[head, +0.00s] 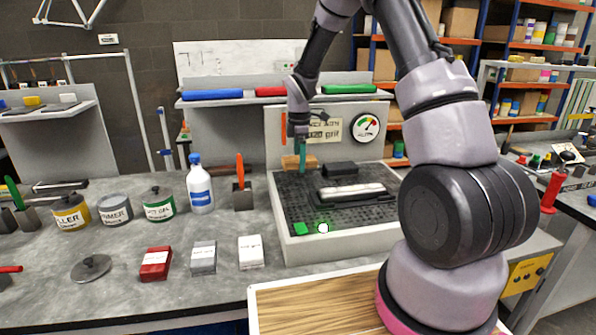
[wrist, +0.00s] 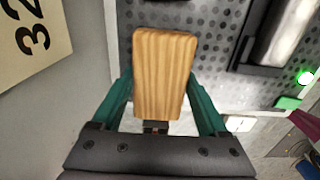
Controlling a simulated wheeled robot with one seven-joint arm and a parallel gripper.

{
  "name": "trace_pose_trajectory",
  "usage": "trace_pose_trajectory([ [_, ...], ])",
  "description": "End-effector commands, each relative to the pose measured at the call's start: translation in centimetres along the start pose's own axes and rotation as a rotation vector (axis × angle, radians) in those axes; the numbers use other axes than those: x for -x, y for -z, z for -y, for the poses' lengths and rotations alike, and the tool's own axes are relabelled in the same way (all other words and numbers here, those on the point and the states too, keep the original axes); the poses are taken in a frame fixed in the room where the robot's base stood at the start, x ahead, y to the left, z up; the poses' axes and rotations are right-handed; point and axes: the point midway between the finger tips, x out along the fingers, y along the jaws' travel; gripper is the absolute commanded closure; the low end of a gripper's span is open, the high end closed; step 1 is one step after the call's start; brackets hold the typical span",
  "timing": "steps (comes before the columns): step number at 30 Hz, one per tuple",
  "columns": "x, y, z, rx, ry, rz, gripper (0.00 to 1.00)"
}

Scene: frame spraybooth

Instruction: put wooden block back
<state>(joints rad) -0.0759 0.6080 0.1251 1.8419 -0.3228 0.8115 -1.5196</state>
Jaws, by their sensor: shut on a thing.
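The wooden block (wrist: 162,72) is light brown with visible grain. In the wrist view it lies between the two green fingers of my gripper (wrist: 166,105), which is shut on it. In the head view the block (head: 298,161) shows at the back left of the perforated grey tray, with my gripper (head: 301,158) reaching down to it from above. I cannot tell whether the block touches the tray surface or hangs just above it.
A white spray bottle (head: 200,190), cans and small boxes stand to the left. A gauge panel (head: 366,128) rises behind.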

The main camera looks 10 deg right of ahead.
Motion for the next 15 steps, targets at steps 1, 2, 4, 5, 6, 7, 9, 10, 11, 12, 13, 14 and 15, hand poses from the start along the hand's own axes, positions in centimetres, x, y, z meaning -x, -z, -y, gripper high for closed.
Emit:
trace_pose_trajectory([
  [1, -0.5, 0.0, 0.1, 0.0, 0.002, 0.0, 0.75],
  [2, -0.9, 0.0, 0.1, 0.0, 0.003, 0.001, 0.75],
  [4, -1.9, 0.0, 0.1, 0.0, 0.004, 0.001, 0.75],
  [5, -2.4, 0.0, 0.1, -0.001, 0.004, 0.001, 0.75],
  [6, -2.9, 0.0, 0.1, -0.002, 0.003, 0.001, 0.75],
  [7, -3.3, 0.0, 0.1, -0.002, 0.003, 0.001, 0.75],
  [9, -3.6, 0.0, 0.0, -0.002, 0.001, 0.0, 0.75],
  [10, -3.5, 0.0, 0.0, -0.002, 0.001, 0.0, 0.75],
  [11, -3.5, 0.0, 0.0, -0.002, 0.0, 0.0, 0.75],
  [12, -3.5, 0.0, 0.0, -0.002, 0.0, 0.0, 0.75],
  [13, -3.5, 0.0, 0.0, -0.002, 0.0, 0.0, 0.75],
  [14, -3.5, 0.0, 0.0, -0.002, 0.0, 0.0, 0.75],
  [15, -3.5, 0.0, 0.0, -0.002, 0.001, 0.0, 0.75],
])
